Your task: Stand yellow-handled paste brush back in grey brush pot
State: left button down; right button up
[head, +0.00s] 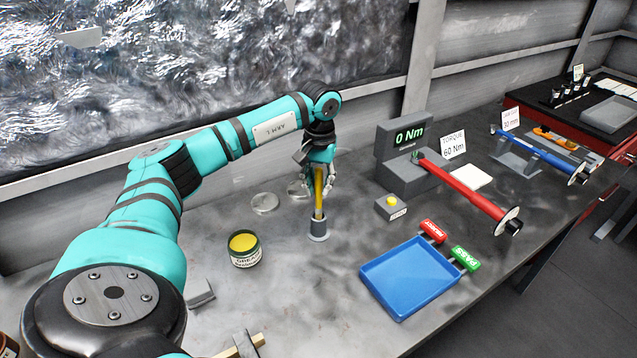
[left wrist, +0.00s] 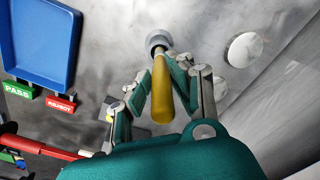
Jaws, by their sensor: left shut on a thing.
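The yellow-handled paste brush (head: 319,190) is upright in my left gripper (head: 319,182), handle up. The gripper's fingers are closed around the handle. The grey brush pot (head: 318,231) stands on the bench directly below. The brush's lower end reaches the pot's mouth; its tip is hidden, and I cannot tell how deep it sits. In the left wrist view, the yellow handle (left wrist: 162,88) lies between the fingers (left wrist: 160,80) and its narrow shaft points to the grey pot (left wrist: 157,40). My right gripper is not in view.
A grease tin (head: 244,250) stands left of the pot, with a round lid (head: 265,202) behind it. A blue tray (head: 410,278) lies to the right.

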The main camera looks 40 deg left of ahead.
aim_at(318, 208)
pick_arm(q)
jog(key=shift+f+b, duration=1.5)
jog(key=shift+f, duration=0.8)
dwell(0.4)
jog(key=c, duration=1.1)
grip_release()
jog(key=shift+r, duration=0.15)
notch_tip(318, 208, up, 12)
jog(key=shift+w+d+f, duration=0.1)
jog(key=shift+d+f, duration=0.05)
jog(key=shift+f, duration=0.05)
jog(key=shift+r, duration=0.1)
jog(key=shift+r, duration=0.1)
